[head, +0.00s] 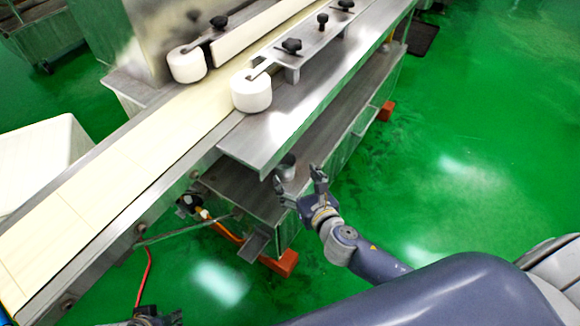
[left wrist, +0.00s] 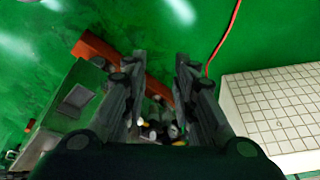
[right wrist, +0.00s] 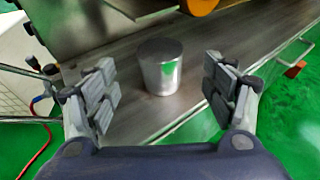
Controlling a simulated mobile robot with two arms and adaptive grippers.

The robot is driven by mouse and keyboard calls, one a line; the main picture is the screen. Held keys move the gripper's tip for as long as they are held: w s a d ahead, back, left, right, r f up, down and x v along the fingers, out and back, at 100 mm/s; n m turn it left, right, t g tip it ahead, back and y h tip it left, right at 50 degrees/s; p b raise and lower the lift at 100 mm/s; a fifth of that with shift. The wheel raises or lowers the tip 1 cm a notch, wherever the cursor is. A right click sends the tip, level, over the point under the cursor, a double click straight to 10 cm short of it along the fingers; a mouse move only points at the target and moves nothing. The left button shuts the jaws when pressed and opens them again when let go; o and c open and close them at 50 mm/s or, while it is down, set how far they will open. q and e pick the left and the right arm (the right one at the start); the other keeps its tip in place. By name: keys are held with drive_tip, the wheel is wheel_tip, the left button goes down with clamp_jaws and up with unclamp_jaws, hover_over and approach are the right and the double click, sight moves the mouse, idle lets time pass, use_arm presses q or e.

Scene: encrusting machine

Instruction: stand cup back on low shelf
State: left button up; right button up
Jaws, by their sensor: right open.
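A shiny metal cup (right wrist: 160,68) stands upright on the low shelf (right wrist: 130,122) of the machine, between and beyond the spread fingers of my right gripper (right wrist: 163,92) in the right wrist view. In the head view the cup (head: 286,168) shows just beyond my right gripper (head: 298,184), which is open, with clear gaps between the fingers and the cup in the wrist view. The low shelf (head: 322,135) runs under the upper ledge. My left gripper (left wrist: 158,75) is open and empty over the floor; the head view shows only a bit of it at the bottom edge.
The machine's upper metal ledge (head: 300,103) overhangs the low shelf. A pale conveyor belt (head: 120,165) lies to the left. An orange foot (head: 282,262) and a red cable (head: 146,275) are near the floor. A white tiled block (left wrist: 275,105) stands right in the left wrist view. Green floor is free at right.

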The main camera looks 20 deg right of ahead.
drive_tip(key=s+d+f+m+g+h, duration=0.25)
drive_tip(key=s+m, duration=0.25)
drive_tip(key=m, duration=0.5)
drive_tip(key=s+d+f+m+g+h, duration=0.1)
drive_tip(key=s+d+f+m+g, duration=0.15)
drive_tip(key=s+m, duration=0.55)
use_arm(q)
drive_tip(key=shift+x, duration=1.05)
use_arm(e)
drive_tip(key=s+a+f+m+g+y, duration=0.1)
drive_tip(key=s+m+g, duration=0.2)
drive_tip(key=m, duration=0.5)
drive_tip(key=s+a+f+m+g+y, duration=0.1)
drive_tip(key=s+m+g, duration=0.2)
drive_tip(key=s+m, duration=0.3)
drive_tip(key=m, duration=0.2)
drive_tip(key=shift+s+a+f+m+y, duration=0.25)
drive_tip(key=shift+s+a+m+y, duration=0.05)
drive_tip(key=shift+m+y, duration=0.1)
use_arm(q)
drive_tip(key=shift+s+d+f+p, duration=0.1)
drive_tip(key=shift+p, duration=0.2)
